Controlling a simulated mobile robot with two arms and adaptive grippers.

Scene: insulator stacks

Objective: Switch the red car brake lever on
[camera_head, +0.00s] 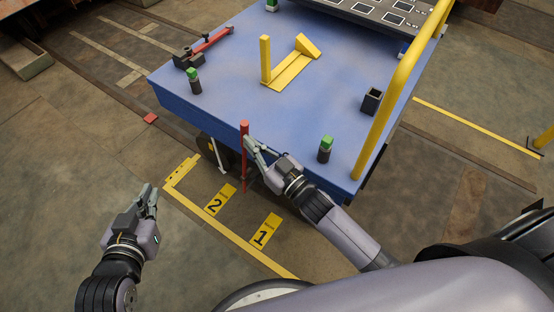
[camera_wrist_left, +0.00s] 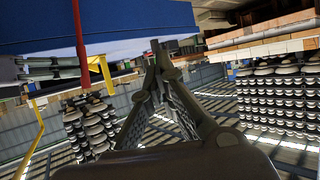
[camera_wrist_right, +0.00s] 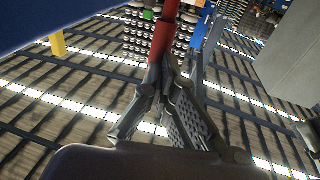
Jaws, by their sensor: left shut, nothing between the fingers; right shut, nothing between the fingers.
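The red brake lever (camera_head: 244,165) is a thin upright bar at the near edge of the blue car (camera_head: 290,90). Its top stands a little above the deck edge. My right gripper (camera_head: 248,142) is shut and empty, with its fingertips right beside the lever's upper part. In the right wrist view the lever (camera_wrist_right: 166,32) rises just beyond the closed fingertips (camera_wrist_right: 158,72); I cannot tell if they touch. My left gripper (camera_head: 151,192) is shut and empty, low and well left of the lever. The lever also shows at upper left in the left wrist view (camera_wrist_left: 79,35).
A yellow rail (camera_head: 385,100) runs along the car's right side. Green-topped posts (camera_head: 325,149) and a yellow bracket (camera_head: 290,68) stand on the deck. Yellow floor plates marked 2 (camera_head: 219,199) and 1 (camera_head: 265,231) lie below the near edge.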

